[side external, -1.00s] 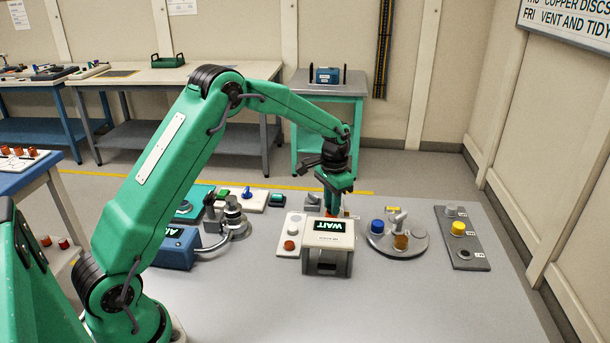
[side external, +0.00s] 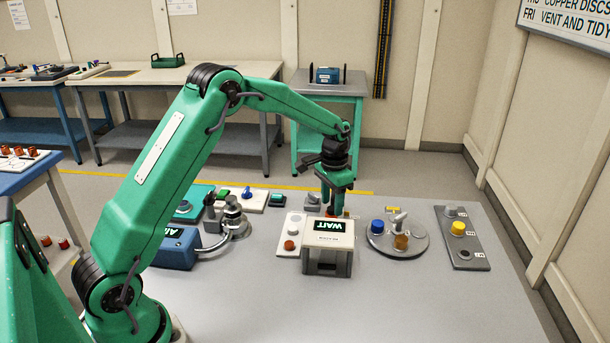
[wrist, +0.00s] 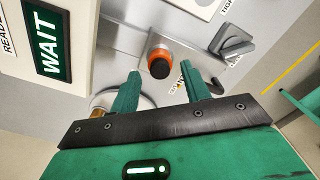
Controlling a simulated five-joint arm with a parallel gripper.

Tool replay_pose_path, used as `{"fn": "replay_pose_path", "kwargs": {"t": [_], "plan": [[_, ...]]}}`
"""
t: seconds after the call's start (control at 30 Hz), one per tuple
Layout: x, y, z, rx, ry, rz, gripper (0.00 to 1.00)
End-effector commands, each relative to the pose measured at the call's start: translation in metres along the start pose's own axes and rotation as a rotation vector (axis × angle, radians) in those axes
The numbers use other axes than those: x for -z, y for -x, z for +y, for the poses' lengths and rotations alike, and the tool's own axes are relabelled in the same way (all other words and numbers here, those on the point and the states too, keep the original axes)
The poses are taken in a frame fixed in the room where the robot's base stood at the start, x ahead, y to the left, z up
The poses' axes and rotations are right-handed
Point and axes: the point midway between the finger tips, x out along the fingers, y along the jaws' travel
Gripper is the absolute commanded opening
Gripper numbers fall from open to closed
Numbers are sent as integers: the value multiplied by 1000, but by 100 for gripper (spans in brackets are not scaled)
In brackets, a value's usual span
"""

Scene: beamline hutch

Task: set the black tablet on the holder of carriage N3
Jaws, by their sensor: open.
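In the wrist view, a short piece with an orange collar and a dark, black-looking top (wrist: 160,67) stands on a grey metal surface. The dark top may be the black tablet; I cannot tell for sure. My gripper (wrist: 159,72) is open, and the piece appears between its fingertips, with nothing visibly held. In the side view my gripper (side external: 331,210) points down behind the white WAIT box (side external: 329,233), which hides its tips. A label near the piece is partly covered by a finger, and I cannot read which carriage is N3.
A round grey turntable (side external: 384,249) with blue and amber pieces stands right of the box. A grey strip (side external: 470,255) with a yellow piece lies further right. A grey lever (wrist: 232,42) is near my right finger. The front of the table is clear.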

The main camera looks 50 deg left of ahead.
Motion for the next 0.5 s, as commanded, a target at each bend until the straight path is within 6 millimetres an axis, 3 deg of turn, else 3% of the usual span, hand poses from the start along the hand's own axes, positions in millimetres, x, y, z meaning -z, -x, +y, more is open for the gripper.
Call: {"fn": "replay_pose_path", "kwargs": {"t": [0.5], "plan": [[0, 61, 0, 1, 0, 2, 47]]}}
